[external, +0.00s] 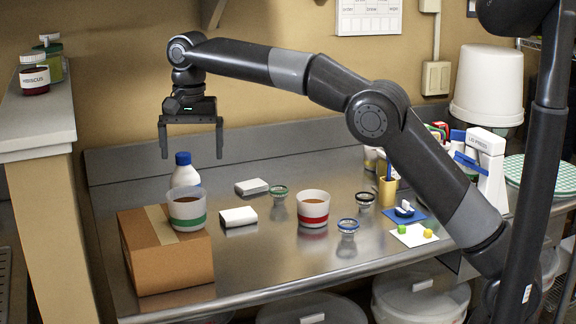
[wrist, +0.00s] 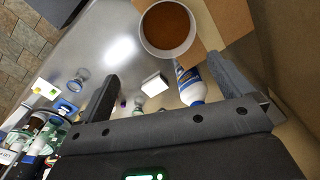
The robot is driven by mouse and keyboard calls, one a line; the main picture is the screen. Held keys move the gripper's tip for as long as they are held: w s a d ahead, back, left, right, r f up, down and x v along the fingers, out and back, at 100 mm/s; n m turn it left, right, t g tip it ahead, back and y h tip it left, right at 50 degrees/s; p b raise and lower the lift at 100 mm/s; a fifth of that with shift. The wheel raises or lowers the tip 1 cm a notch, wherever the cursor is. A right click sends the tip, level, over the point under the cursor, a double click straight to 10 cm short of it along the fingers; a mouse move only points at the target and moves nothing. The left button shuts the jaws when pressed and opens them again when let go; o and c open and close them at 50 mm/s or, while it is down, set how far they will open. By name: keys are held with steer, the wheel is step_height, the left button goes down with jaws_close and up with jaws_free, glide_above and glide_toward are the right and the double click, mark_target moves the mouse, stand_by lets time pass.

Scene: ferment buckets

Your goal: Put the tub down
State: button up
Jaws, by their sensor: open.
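A white tub with a green band (external: 187,218) and brown contents stands upright on top of the cardboard box (external: 165,262). The wrist view shows this tub from above (wrist: 167,29), beyond the fingertips, beside the bottle. My gripper (external: 191,153) is open and empty, pointing down above the tub and clear of it. Both fingers show spread apart in the wrist view (wrist: 166,75). A second white tub with a red band (external: 313,213) and brown contents stands on the steel counter.
A white bottle with a blue cap (external: 185,172) stands behind the box. Two white blocks (external: 238,217) and small glass bowls (external: 348,227) lie on the counter. A white bucket (external: 486,90) stands at the back right. Bare counter (external: 262,265) shows right of the box.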

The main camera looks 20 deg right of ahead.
steer(key=s+d+r+n+t, duration=0.1)
steer(key=s+d+r, duration=0.1)
steer(key=d, duration=0.8)
steer(key=s+d+r+t+y, duration=0.1)
steer(key=d+r, duration=0.2)
steer(key=d, duration=0.6)
steer(key=s+d+r+n, duration=0.1)
steer(key=s+d+r, duration=0.1)
steer(key=d, duration=0.8)
steer(key=s+d+f+n+t, duration=0.1)
steer(key=s+d+f, duration=0.5)
steer(key=s+d, duration=0.3)
steer(key=s+d+f+n+t+h, duration=0.1)
steer(key=s+d+f+t, duration=0.1)
steer(key=s+d+f, duration=0.5)
steer(key=shift+s+d, duration=1.2)
steer(key=shift+s, duration=1.45)
stand_by(0.8)
